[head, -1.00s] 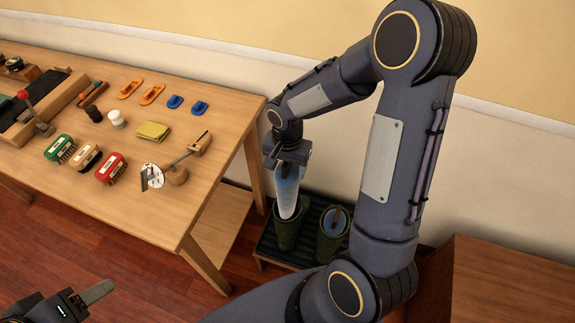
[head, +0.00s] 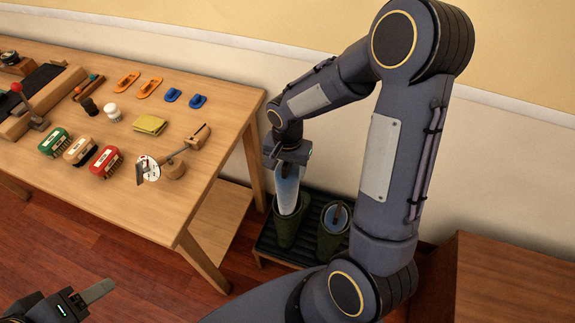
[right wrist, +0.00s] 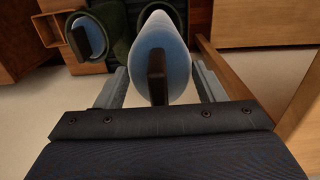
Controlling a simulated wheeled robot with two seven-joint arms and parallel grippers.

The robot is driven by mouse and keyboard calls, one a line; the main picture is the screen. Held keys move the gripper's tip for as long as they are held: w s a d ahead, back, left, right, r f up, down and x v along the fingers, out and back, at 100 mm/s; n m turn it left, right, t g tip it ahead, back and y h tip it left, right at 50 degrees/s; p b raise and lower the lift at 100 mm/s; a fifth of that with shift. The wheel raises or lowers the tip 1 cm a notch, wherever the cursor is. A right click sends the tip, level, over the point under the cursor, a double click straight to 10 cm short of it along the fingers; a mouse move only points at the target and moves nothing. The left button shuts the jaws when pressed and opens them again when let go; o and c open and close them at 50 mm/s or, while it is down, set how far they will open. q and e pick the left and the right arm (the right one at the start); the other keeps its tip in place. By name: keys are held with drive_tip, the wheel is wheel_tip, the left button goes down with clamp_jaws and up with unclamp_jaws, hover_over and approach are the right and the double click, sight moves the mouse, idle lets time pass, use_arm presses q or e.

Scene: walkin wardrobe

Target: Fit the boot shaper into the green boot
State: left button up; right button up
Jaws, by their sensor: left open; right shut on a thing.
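My right gripper (head: 288,158) is shut on a pale blue-white boot shaper (head: 287,190) with a dark handle, which also shows between the fingers in the right wrist view (right wrist: 178,62). The shaper points down, and its lower end is inside the mouth of the left green boot (head: 287,232). How deep it sits is hidden by the boot. The right green boot (head: 329,243) stands upright beside it with a blue shaper (head: 338,214) in its mouth. My left gripper (head: 85,298) is open and empty at the lower left, partly cut off by the frame.
The boots stand on a low dark slatted rack (head: 268,240) by the wall. A wooden table (head: 190,210) with brushes, a yellow cloth (head: 149,124) and small tools is at left. A wooden cabinet (head: 495,280) stands at right.

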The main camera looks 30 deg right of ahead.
drive_tip(key=shift+f+b, duration=2.2)
drive_tip(key=shift+f, duration=0.45)
wheel_tip(320, 180, down, 6)
drive_tip(key=b, duration=0.5)
drive_tip(key=shift+f, duration=0.1)
